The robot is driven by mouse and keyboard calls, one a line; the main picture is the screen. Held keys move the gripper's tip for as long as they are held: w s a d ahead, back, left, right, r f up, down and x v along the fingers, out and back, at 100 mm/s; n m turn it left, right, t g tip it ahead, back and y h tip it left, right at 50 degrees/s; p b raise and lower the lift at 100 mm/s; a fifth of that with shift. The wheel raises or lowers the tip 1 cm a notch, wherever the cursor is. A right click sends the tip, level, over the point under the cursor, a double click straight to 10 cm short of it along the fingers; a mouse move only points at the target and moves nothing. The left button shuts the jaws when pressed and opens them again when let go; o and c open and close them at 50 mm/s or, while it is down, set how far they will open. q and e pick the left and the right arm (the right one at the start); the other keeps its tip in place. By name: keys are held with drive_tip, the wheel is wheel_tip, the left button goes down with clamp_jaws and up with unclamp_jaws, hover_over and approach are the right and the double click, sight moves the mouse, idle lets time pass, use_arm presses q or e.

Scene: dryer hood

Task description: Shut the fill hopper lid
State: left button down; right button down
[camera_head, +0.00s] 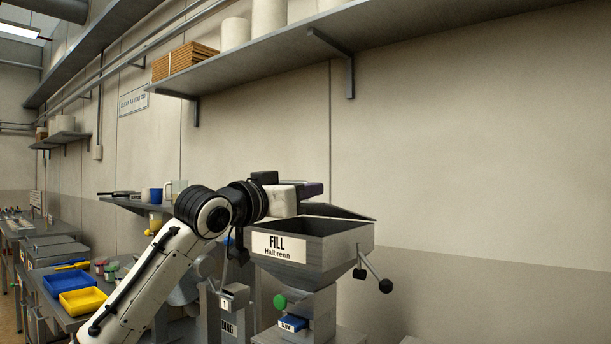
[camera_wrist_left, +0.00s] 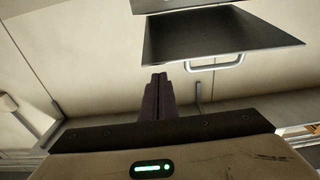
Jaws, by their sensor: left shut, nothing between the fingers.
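The fill hopper (camera_head: 350,250) is a grey funnel box with a white "FILL Halbrenn" label, and its top is open at the front. Its dark lid (camera_head: 342,211) shows as a thin slab at the back of the opening. In the left wrist view the lid (camera_wrist_left: 215,40) is a dark panel with a pale bar handle (camera_wrist_left: 222,65) along its lower edge. My left gripper (camera_head: 314,189) is above the hopper's back, close to the lid. Its dark fingers (camera_wrist_left: 158,92) are together and empty, apart from the handle in the picture. My right gripper is out of view.
A long wall shelf (camera_head: 290,43) runs above the arm. A black-knobbed lever (camera_head: 370,268) sticks out at the hopper's right side. Yellow (camera_head: 82,301) and blue (camera_head: 69,282) trays lie on the bench at left. The wall area right of the hopper is bare.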

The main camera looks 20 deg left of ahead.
use_arm(q)
drive_tip(key=shift+s+f, duration=0.15)
drive_tip(key=shift+f, duration=0.45)
